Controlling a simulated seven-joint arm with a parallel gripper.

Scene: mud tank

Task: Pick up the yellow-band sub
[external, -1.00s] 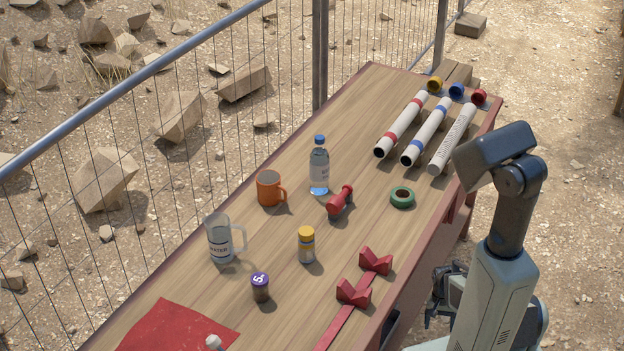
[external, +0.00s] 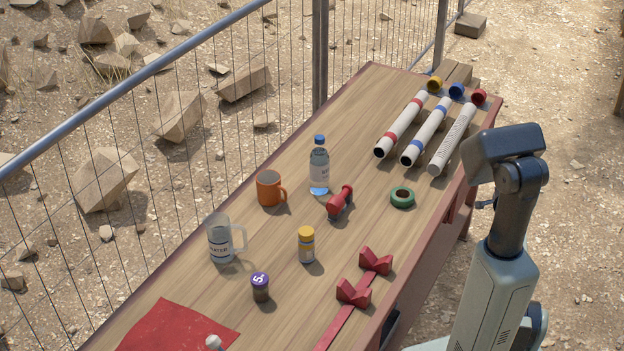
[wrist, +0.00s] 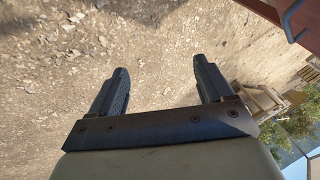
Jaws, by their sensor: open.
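A short upright cylinder (external: 306,244) with a yellow top and a yellow band stands on the wooden table in the external view. It is the only short piece I see with a yellow band. My gripper (wrist: 160,66) is open and empty in the wrist view, its two fingers apart over bare gravel. In the external view my gripper is mostly hidden behind my arm, off the table's right side, well away from the cylinder. The cylinder does not show in the wrist view.
Near the cylinder stand a purple-topped jar (external: 260,287), a clear mug (external: 219,240), an orange mug (external: 268,188), a water bottle (external: 319,168), a red dumbbell-shaped piece (external: 340,202) and a red V-block rack (external: 354,293). Three long tubes (external: 432,131) lie at the far end.

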